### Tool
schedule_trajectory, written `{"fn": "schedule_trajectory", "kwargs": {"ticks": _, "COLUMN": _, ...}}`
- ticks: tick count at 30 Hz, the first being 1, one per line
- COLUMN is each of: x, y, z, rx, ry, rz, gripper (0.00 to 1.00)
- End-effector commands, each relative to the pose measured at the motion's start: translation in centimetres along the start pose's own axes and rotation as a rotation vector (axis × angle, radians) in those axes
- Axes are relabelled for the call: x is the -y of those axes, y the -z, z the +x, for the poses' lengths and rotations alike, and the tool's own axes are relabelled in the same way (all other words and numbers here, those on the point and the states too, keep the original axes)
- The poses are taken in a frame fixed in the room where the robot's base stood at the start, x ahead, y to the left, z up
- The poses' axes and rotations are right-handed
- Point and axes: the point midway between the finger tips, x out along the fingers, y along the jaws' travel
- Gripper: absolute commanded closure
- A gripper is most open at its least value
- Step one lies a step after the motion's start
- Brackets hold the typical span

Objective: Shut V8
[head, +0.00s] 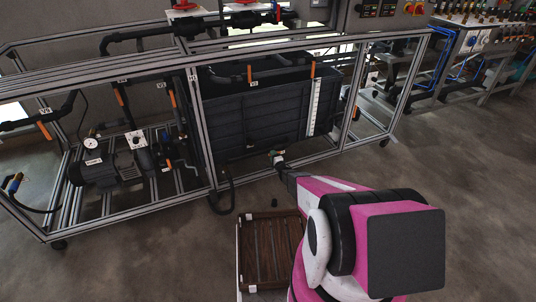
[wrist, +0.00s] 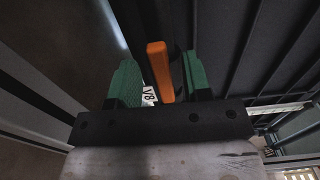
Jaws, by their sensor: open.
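An orange lever handle (wrist: 160,71) stands between the two green fingers of my gripper (wrist: 160,80) in the wrist view. A white tag reading V8 (wrist: 149,96) is beside the lever's lower part, next to the left finger. The fingers are apart on either side of the lever, with a gap to the left one; whether the right one touches it I cannot tell. In the head view my gripper (head: 277,156) is low at the front of the dark tank (head: 255,118), and the V8 lever is not clearly seen there.
Other orange levers (head: 172,98) (head: 313,69) sit on pipes in the aluminium frame (head: 205,130). A pump (head: 115,168) with a gauge stands at left. A brown slatted crate (head: 270,250) is on the floor beside my arm. The floor at right is clear.

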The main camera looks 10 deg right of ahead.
Motion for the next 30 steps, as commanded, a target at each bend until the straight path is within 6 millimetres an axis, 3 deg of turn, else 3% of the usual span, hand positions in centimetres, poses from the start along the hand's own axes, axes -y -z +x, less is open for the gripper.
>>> {"fn": "schedule_trajectory", "kwargs": {"ticks": 22, "x": 0.0, "y": -0.1, "z": 1.7, "rx": 0.0, "ry": -0.001, "rz": 0.0, "gripper": 0.55}}
{"fn": "schedule_trajectory", "kwargs": {"ticks": 23, "x": 0.0, "y": -0.1, "z": 1.7, "rx": 0.0, "ry": -0.001, "rz": 0.0, "gripper": 0.62}}
{"fn": "schedule_trajectory", "kwargs": {"ticks": 26, "x": 0.0, "y": -0.1, "z": 1.7, "rx": 0.0, "ry": -0.001, "rz": 0.0, "gripper": 0.94}}
{"fn": "schedule_trajectory", "kwargs": {"ticks": 27, "x": 0.0, "y": -0.1, "z": 1.7, "rx": 0.0, "ry": -0.001, "rz": -0.001, "gripper": 1.0}}
{"fn": "schedule_trajectory", "kwargs": {"ticks": 30, "x": -0.1, "y": -0.1, "z": 1.7, "rx": 0.0, "ry": -0.001, "rz": -0.001, "gripper": 1.0}}
